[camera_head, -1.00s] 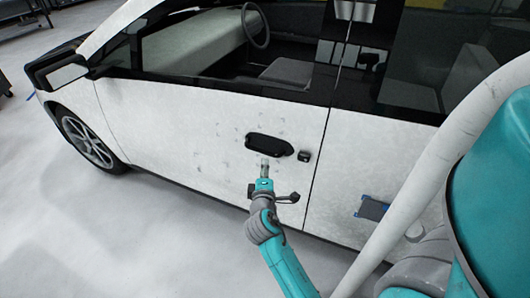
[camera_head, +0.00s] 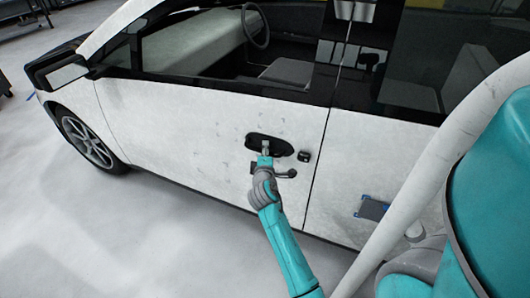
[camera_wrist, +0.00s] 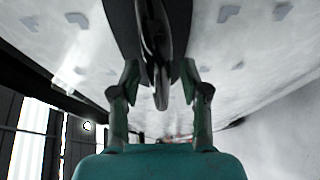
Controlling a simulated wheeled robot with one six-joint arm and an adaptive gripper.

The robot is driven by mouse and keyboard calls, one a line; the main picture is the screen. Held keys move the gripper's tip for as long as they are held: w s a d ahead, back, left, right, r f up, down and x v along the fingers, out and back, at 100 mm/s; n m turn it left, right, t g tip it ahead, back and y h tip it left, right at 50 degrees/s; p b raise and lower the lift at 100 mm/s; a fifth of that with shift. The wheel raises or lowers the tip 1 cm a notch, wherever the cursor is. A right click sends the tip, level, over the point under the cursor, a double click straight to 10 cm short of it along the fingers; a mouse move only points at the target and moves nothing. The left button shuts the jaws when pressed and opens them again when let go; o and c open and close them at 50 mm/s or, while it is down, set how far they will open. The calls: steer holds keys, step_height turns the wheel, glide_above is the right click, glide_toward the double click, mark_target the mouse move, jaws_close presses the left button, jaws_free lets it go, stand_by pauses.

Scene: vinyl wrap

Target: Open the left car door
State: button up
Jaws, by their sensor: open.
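The left car door (camera_head: 190,125) is white and closed, flush with the panel behind it. Its black handle (camera_head: 284,147) sits in a dark recess near the door's rear edge. In the wrist view the handle (camera_wrist: 158,50) hangs from the top centre, between and beyond the fingers. My gripper (camera_head: 265,149) is at the lower side of the handle in the head view. In the wrist view my gripper (camera_wrist: 157,80) is open, with one finger on each side of the handle. Whether the fingers touch it cannot be told.
A small black square fitting (camera_head: 304,156) sits right of the handle. A blue-edged patch (camera_head: 372,208) is on the rear panel. The side mirror (camera_head: 62,73) juts out at the front. The pale floor (camera_head: 110,245) left of my arm is clear.

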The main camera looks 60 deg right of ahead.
jaws_close()
steer(key=shift+w+a+m+g+h, duration=0.3)
steer(key=shift+a+m+g, duration=0.25)
steer(key=shift+g, duration=0.15)
steer(key=shift+w+a+m+g+h, duration=0.3)
steer(key=shift+a+m+g, duration=0.2)
steer(key=shift+m+g, duration=0.35)
steer(key=shift+w+a+m+g+h, duration=0.25)
steer(key=shift+a+m+g, duration=0.25)
steer(key=shift+g, duration=0.55)
steer(key=shift+d, duration=0.1)
